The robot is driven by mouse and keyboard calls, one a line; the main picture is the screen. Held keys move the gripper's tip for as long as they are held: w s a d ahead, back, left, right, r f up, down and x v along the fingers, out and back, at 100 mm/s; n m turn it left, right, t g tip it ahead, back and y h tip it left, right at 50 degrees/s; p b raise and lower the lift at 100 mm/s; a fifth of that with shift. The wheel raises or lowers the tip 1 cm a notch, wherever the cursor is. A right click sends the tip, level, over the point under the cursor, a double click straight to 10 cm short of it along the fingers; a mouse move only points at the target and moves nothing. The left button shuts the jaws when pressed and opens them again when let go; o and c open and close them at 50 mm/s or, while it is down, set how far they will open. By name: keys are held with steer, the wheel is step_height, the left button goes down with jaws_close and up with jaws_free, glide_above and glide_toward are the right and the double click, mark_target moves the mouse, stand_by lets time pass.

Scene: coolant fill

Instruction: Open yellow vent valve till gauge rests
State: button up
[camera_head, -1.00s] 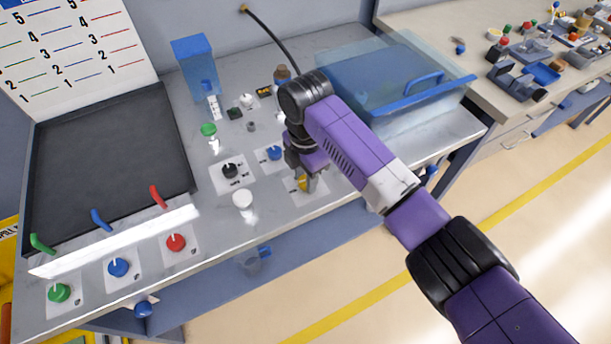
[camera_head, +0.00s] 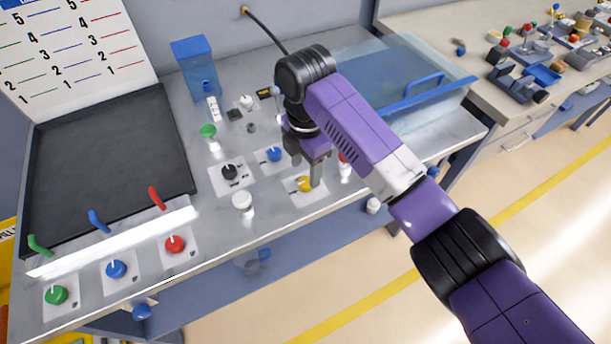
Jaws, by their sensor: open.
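The yellow vent valve (camera_head: 305,184) is a round knob on a white plate near the front edge of the metal bench. My gripper (camera_head: 306,172) points down just above and behind it, with one finger close to the knob's right side. The jaws are open, with nothing seen between them. I cannot tell whether a finger touches the knob. No gauge dial can be made out clearly; my arm hides part of the bench behind the gripper.
A blue knob (camera_head: 274,154), a black knob (camera_head: 230,171) and a white cap (camera_head: 242,201) stand left of the yellow one. A red-topped white piece (camera_head: 344,163) is close on the right. A clear-lidded blue tray (camera_head: 425,97) lies behind my arm.

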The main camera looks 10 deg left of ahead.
mark_target(305, 181)
steer(key=shift+r, duration=1.65)
